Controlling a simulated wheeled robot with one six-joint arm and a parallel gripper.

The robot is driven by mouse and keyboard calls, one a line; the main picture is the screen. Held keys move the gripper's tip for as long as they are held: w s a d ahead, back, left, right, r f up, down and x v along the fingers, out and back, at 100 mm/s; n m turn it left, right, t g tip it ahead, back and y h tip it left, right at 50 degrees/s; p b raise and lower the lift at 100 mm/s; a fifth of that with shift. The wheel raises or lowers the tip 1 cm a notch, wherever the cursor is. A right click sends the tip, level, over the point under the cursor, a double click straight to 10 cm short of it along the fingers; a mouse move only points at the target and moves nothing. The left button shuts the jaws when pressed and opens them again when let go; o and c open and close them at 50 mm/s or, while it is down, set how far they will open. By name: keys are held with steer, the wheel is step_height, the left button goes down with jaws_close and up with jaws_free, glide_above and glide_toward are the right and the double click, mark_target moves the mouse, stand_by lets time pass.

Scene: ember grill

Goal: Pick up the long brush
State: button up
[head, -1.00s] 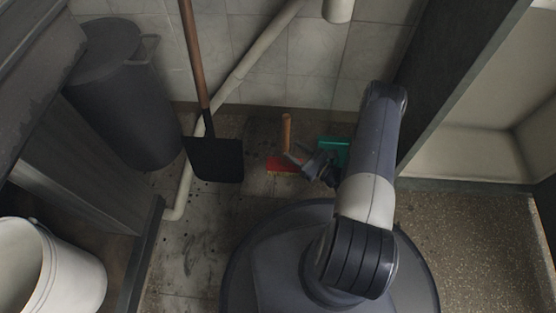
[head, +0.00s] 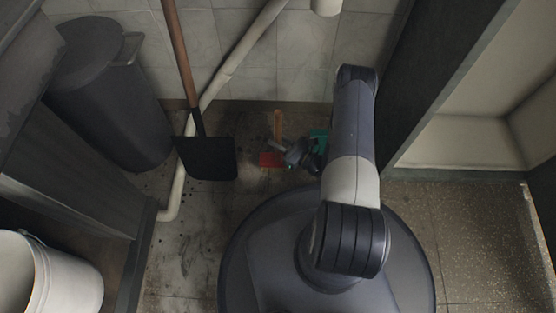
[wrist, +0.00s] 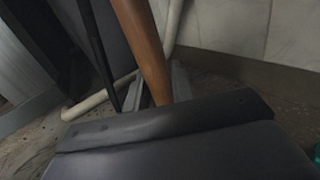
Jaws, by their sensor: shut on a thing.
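The long brush has an orange-brown wooden handle (head: 277,124) and a red head (head: 271,159). In the head view it stands upright near the back wall, its head at the floor. My gripper (head: 280,146) is at the lower part of the handle, just above the red head, and is shut on it. In the wrist view the wooden handle (wrist: 146,48) runs down to the grey jaws (wrist: 165,88), where its lower part is hidden behind the gripper body. Whether the head touches the floor cannot be told.
A green object (head: 319,138) lies right beside my gripper, partly hidden. A black shovel (head: 208,158) with a wooden shaft leans left of the brush. A pale pipe (head: 236,58), dark bin (head: 112,105) and white bucket (head: 60,280) are at left. A dark panel (head: 425,85) stands at right.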

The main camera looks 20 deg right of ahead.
jaws_close()
stand_by(0.3)
